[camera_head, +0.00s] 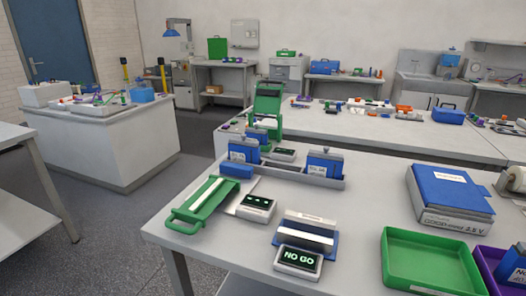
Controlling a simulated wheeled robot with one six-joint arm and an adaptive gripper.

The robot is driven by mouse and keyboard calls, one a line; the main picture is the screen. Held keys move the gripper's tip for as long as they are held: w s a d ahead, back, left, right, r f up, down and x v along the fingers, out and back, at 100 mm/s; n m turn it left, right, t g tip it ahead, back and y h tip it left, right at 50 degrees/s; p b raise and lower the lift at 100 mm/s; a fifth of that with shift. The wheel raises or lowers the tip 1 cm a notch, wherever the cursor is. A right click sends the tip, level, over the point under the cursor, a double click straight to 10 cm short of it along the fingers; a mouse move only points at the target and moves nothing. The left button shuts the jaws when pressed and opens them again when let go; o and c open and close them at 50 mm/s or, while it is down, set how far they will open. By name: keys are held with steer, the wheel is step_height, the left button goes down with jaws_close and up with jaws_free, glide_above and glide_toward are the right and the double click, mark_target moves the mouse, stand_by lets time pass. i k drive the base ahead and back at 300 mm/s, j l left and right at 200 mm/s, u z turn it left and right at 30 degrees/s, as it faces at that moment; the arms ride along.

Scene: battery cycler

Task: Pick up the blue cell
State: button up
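Several blue blocks that look like cells show in the head view. One upright blue cell (243,150) with a white label stands at the left of a long grey rack (288,176). A second blue cell (325,164) with a white label stands at the rack's right end. The frame does not show which one the task means. My gripper is not in view.
Bare table lies between the NO GO unit and that box.

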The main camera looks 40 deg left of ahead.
mark_target(236, 152)
steer(key=u, duration=1.65)
